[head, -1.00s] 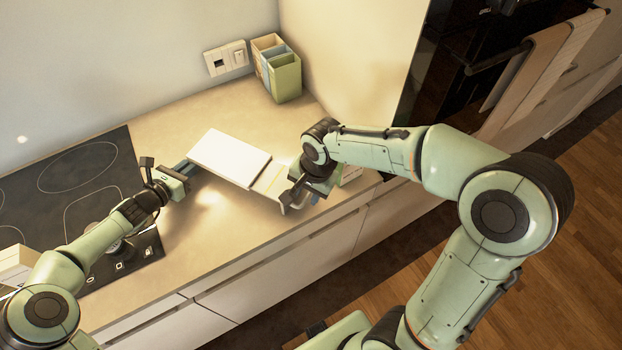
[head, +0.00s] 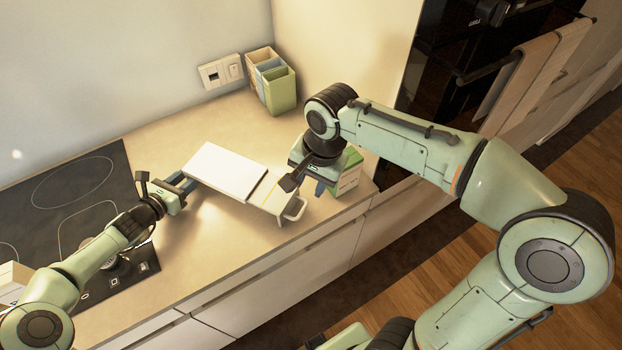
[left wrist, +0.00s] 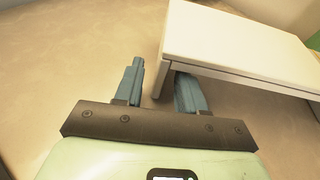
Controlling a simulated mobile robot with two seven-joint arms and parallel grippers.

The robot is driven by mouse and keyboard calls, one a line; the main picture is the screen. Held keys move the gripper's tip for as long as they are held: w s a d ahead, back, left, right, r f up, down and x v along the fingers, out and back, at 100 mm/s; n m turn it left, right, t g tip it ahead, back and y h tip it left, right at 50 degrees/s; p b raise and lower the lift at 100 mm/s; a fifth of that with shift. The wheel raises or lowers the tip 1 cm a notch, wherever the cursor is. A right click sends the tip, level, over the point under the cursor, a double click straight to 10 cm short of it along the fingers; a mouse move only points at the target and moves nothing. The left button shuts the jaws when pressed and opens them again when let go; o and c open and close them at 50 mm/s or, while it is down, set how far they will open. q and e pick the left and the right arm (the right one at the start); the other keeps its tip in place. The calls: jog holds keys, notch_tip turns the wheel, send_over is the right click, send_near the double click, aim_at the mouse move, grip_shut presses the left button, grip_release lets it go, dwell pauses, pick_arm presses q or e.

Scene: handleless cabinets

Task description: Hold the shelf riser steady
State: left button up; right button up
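The white shelf riser (head: 228,170) stands on the worktop, its flat top tilted across the head view. It also shows in the left wrist view (left wrist: 235,45). My left gripper (head: 182,184) is at its left end. In the left wrist view my fingers (left wrist: 160,88) are apart, one outside the riser's end panel and one under its top, with a gap visible on the outer side.
A dark hob (head: 75,195) lies left of the riser. A green and white box (head: 348,173) stands behind my right gripper. The worktop front edge is close; bare worktop lies between hob and riser.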

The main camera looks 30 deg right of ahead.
pick_arm(q)
jog(key=shift+f, duration=0.1)
jog(key=shift+a, duration=0.2)
jog(key=shift+s+a, duration=0.2)
jog(key=shift+a, duration=0.1)
jog(key=v, duration=1.1)
jog(key=shift+d+r, duration=0.15)
jog(key=shift+r, duration=0.1)
jog(key=shift+s, duration=0.1)
